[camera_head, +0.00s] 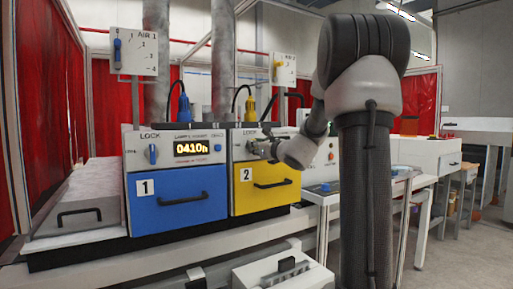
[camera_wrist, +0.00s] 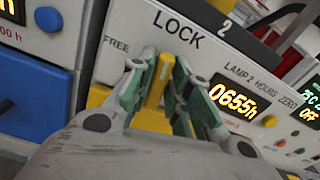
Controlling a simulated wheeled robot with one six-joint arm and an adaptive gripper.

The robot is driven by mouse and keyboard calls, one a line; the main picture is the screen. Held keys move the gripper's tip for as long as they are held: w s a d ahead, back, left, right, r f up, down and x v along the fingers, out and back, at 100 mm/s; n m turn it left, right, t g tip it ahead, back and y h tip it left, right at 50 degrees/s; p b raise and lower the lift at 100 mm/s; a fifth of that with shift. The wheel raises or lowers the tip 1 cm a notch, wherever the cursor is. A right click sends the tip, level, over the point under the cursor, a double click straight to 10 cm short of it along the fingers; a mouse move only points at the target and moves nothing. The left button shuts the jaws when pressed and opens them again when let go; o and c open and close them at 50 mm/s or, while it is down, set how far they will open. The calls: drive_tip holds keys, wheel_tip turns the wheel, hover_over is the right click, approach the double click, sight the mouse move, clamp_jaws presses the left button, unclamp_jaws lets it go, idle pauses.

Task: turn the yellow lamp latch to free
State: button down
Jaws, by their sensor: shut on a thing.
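The yellow lamp latch (camera_wrist: 157,88) is on the white panel of the lamp 2 unit, in the middle of the wrist view. Its bar, with a pale mark near the tip, points up toward the word LOCK. The word FREE is printed to its left. My gripper (camera_wrist: 161,76) is shut on the latch, with one green-padded finger on each side of the bar. In the head view my gripper (camera_head: 266,149) is at the top of the yellow drawer unit (camera_head: 265,188), and it hides the latch there.
The blue drawer unit (camera_head: 178,199) with a blue latch (camera_head: 152,154) stands to the left. A white rail and box (camera_head: 284,273) lie in front.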

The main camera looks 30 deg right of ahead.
drive_tip(key=shift+a+f+n, duration=0.1)
drive_tip(key=shift+n, duration=2.55)
drive_tip(key=shift+a+f+n, duration=0.1)
drive_tip(key=shift+f+n, duration=0.05)
drive_tip(key=shift+n, duration=2.45)
drive_tip(key=shift+a+f+n, duration=0.1)
drive_tip(key=shift+n, duration=2.55)
drive_tip(key=c, duration=1.4)
unclamp_jaws()
drive_tip(key=s, duration=1.2)
drive_tip(key=shift+d, duration=0.2)
